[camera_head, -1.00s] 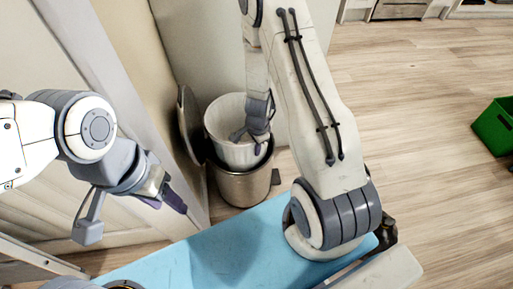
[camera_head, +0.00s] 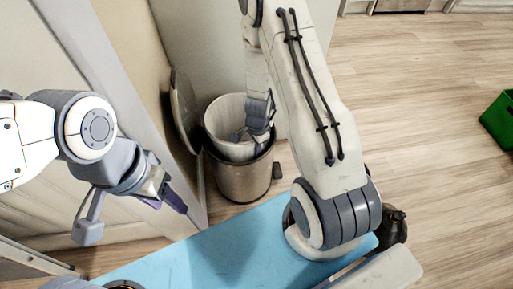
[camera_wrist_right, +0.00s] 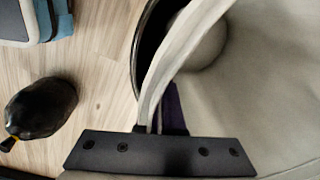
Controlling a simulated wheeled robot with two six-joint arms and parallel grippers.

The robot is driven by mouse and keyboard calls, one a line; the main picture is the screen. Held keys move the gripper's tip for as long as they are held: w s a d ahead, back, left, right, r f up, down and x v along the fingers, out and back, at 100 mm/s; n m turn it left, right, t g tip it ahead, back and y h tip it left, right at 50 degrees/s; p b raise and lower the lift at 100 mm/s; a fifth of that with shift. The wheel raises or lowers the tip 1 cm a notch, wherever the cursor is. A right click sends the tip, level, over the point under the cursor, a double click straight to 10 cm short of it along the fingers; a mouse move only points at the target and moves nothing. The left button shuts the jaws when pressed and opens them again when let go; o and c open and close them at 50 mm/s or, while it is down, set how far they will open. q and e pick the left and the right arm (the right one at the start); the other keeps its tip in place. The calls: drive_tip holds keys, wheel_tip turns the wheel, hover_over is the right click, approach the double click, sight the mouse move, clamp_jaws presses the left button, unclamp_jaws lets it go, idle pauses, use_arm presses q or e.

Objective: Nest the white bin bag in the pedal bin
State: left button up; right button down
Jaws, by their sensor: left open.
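The white bin bag (camera_head: 222,115) is an open, tub-like liner, with its lower part inside the metal pedal bin (camera_head: 243,182) and its upper rim standing above the bin's edge. The bin's round lid (camera_head: 184,110) is up against the wall. My right gripper (camera_head: 246,134) is at the bag's near right rim, shut on its wall; the right wrist view shows the pale bag wall (camera_wrist_right: 265,75) close up, running into the fingers (camera_wrist_right: 165,118). The bag's bottom is hidden. My left gripper (camera_head: 136,216) is open and empty, left of the bin.
A blue-topped surface (camera_head: 215,250) lies in front of the bin. A dark rounded object (camera_head: 393,226) is at its right, partly behind my arm. A green crate (camera_head: 498,122) stands at the far right. A wall and panel are close on the left. The wooden floor to the right is mostly clear.

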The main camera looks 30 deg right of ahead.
drive_tip(key=shift+f+b, duration=4.55)
drive_tip(key=shift+f, duration=0.25)
drive_tip(key=c, duration=1)
unclamp_jaws()
drive_tip(key=shift+f, duration=0.1)
drive_tip(key=r+p, duration=0.6)
drive_tip(key=r, duration=0.1)
drive_tip(key=r+p, duration=0.4)
drive_tip(key=shift+s, duration=0.3)
